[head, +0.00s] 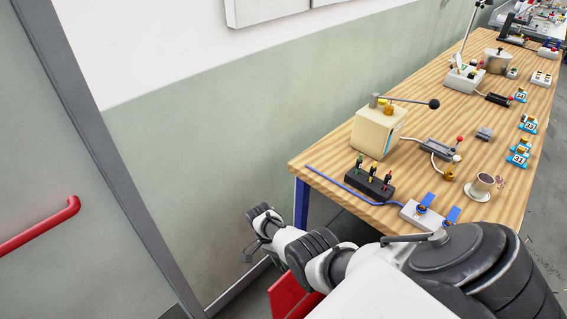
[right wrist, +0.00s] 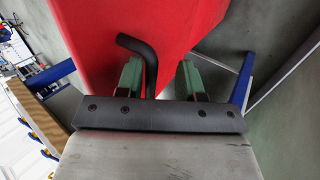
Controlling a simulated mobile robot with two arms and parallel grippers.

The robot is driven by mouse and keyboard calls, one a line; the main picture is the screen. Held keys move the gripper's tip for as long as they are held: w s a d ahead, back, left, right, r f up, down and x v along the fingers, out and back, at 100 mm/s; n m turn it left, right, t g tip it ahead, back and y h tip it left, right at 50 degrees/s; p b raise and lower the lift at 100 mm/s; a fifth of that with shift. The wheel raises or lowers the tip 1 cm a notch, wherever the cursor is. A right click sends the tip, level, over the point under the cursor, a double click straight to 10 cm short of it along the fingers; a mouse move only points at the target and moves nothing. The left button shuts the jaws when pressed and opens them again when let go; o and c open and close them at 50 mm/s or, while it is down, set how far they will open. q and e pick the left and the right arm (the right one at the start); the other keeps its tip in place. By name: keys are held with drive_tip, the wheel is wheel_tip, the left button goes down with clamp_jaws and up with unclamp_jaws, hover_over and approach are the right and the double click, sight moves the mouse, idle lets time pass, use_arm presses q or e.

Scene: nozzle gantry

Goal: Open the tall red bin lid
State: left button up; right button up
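The red bin (right wrist: 195,25) fills the upper middle of the right wrist view as a smooth red surface, cut off by the picture's top. A small red patch (head: 290,297) shows under my arm in the head view; it may be the same bin. My right gripper (right wrist: 160,75) is open. Its two green fingers stand apart in front of the red surface; I cannot tell whether they touch it. A dark bent rod (right wrist: 150,65) stands between them, closer to the left finger. I cannot tell what it belongs to. The lid's edge is not clear. My left gripper is not in view.
A grey door with a red handle (head: 40,226) is at the left. A green-and-white wall stands behind.

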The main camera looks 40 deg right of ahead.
drive_tip(key=shift+w+a+r, duration=0.1)
drive_tip(key=shift+w+r, duration=0.05)
drive_tip(key=shift+r, duration=0.05)
drive_tip(key=v, duration=1)
drive_tip(key=shift+r, duration=0.3)
drive_tip(key=shift+w, duration=0.15)
